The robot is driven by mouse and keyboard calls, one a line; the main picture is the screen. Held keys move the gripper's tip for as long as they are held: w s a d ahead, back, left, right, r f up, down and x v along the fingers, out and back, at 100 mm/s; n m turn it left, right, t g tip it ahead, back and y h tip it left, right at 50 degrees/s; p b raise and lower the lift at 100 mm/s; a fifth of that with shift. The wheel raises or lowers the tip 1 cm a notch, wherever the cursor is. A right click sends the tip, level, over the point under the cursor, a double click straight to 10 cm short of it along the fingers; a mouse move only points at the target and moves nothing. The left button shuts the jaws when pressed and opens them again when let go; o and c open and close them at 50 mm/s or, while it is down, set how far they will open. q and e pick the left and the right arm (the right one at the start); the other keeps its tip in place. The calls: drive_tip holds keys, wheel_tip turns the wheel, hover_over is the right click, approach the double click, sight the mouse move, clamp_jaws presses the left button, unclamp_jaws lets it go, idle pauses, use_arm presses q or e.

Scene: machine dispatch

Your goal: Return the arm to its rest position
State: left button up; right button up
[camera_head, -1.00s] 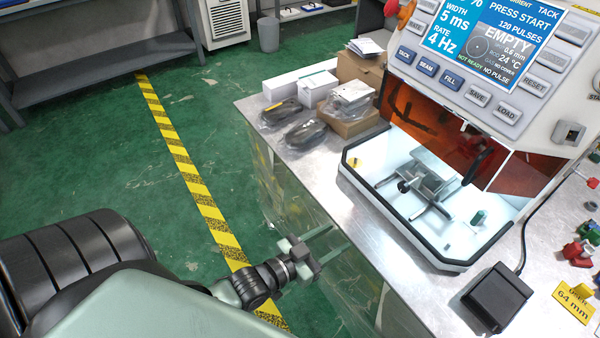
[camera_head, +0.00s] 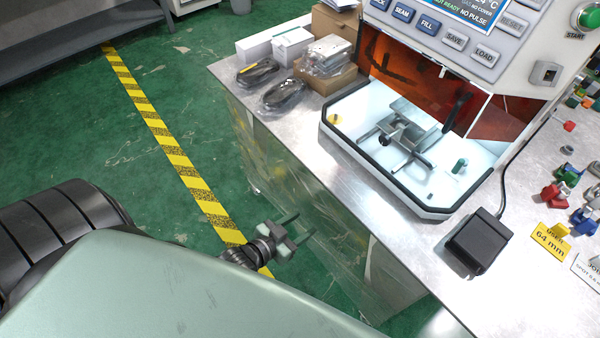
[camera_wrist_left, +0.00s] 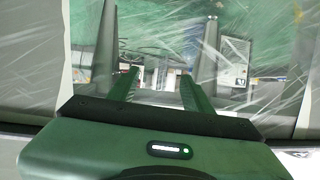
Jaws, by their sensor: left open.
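My left gripper (camera_head: 296,229) is open and empty. In the head view it hangs over the green floor, in front of the metal side of the workbench (camera_head: 345,205) and below its top edge. In the left wrist view the two fingers of my left gripper (camera_wrist_left: 158,85) stand apart with nothing between them, facing a shiny reflecting panel. My right gripper does not show in any view.
The welding machine (camera_head: 400,150) with its lit tray stands on the bench. A black pedal box (camera_head: 478,240) and a yellow label (camera_head: 552,240) lie to its right. Bagged cables (camera_head: 283,94) and boxes sit behind. A striped floor line (camera_head: 160,130) crosses open floor.

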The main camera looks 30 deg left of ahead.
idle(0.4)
use_arm(q)
drive_tip(key=s+a+f+g+y, duration=0.1)
drive_tip(key=s+f+g, duration=0.2)
drive_tip(key=s+f, duration=0.55)
drive_tip(key=s+a+f+g+y, duration=0.1)
drive_tip(key=s+a+f+g, duration=0.15)
drive_tip(key=s+f, duration=0.65)
drive_tip(key=s+d+f+g+y, duration=0.1)
drive_tip(key=s+f+g, duration=0.5)
drive_tip(key=s+f, duration=0.6)
drive_tip(key=s+d, duration=0.1)
drive_tip(key=s, duration=0.1)
drive_tip(key=shift+s+n, duration=0.3)
drive_tip(key=shift+s, duration=0.1)
